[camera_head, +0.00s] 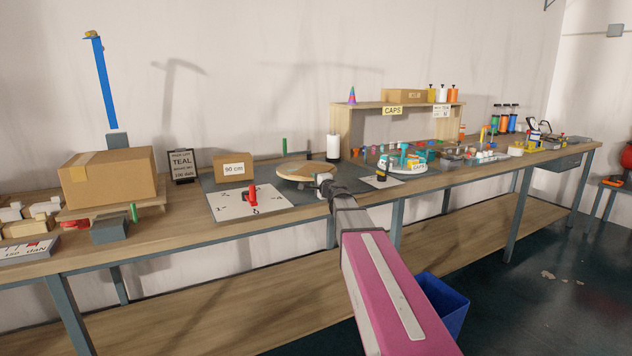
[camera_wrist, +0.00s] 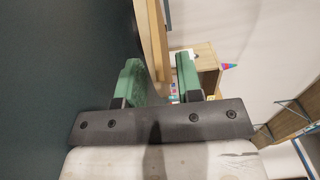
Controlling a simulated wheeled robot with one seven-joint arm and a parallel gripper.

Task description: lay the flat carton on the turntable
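The turntable (camera_head: 303,170) is a round, wood-coloured disc on the dark mat at the middle of the bench. No brown carton is clearly seen lying on it. Brown cartons stand elsewhere: a large taped box (camera_head: 108,178) at the left, a box labelled 90 cm (camera_head: 234,168), and a low box (camera_head: 404,96) on the shelf. I cannot tell which is the flat carton. My gripper (camera_head: 322,182) is at the turntable's right edge. In the wrist view its green fingers (camera_wrist: 160,80) are apart, with a wood-coloured edge (camera_wrist: 153,40) showing between them; contact cannot be told.
A white board (camera_head: 225,202) with a red pointer lies left of the turntable. A white cylinder (camera_head: 333,147) stands behind it. The wooden shelf (camera_head: 343,124) and many small coloured parts fill the right side. A blue bin (camera_head: 443,300) stands below the bench.

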